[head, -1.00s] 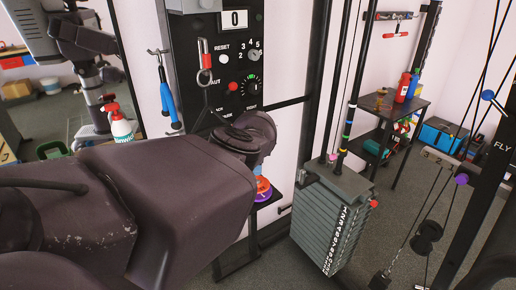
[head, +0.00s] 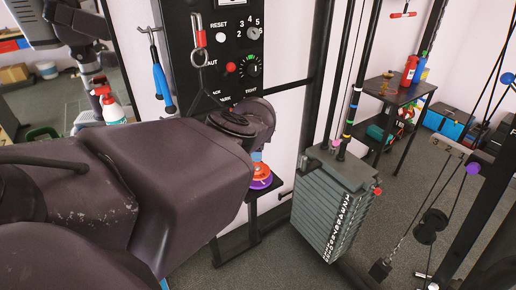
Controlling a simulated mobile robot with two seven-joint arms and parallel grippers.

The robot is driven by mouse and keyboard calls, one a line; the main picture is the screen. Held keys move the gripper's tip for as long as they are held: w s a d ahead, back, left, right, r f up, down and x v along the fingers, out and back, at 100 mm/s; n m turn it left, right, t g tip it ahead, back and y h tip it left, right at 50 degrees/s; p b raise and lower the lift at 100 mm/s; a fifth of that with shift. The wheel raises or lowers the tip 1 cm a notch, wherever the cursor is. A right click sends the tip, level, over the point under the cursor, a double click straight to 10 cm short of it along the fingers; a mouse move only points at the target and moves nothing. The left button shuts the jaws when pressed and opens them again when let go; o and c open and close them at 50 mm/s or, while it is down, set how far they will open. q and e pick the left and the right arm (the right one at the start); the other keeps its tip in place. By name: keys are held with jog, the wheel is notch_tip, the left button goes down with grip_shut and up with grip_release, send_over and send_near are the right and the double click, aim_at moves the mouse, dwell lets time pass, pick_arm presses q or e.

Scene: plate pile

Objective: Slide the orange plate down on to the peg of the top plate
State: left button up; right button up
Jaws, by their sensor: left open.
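The orange plate (head: 261,170) is a small disc lying on top of a purple disc on a low black shelf beside the machine's upright. My left arm comes in from the left, and its dark wrist end hides part of the discs. My left gripper (head: 254,118) is at the far end of that arm, in front of the control panel; its fingers are mostly hidden and nothing shows in it. The top plate (head: 350,170) is the grey upper block of the weight stack, right of the shelf. A small pink piece (head: 335,144) stands on it. My right gripper is not in view.
Black rods and cables rise from the stack. A black side table (head: 405,95) with bottles stands at the right back.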

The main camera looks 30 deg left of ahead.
pick_arm(q)
jog(key=shift+f+b, duration=0.3)
jog(key=shift+f, duration=0.6)
jog(key=shift+f+b, duration=0.3)
jog(key=shift+f, duration=0.4)
jog(key=shift+f+b, duration=1.15)
jog(key=shift+f, duration=1.15)
jog(key=shift+s+f+b, duration=0.15)
jog(key=shift+f+b, duration=0.05)
jog(key=shift+b, duration=0.1)
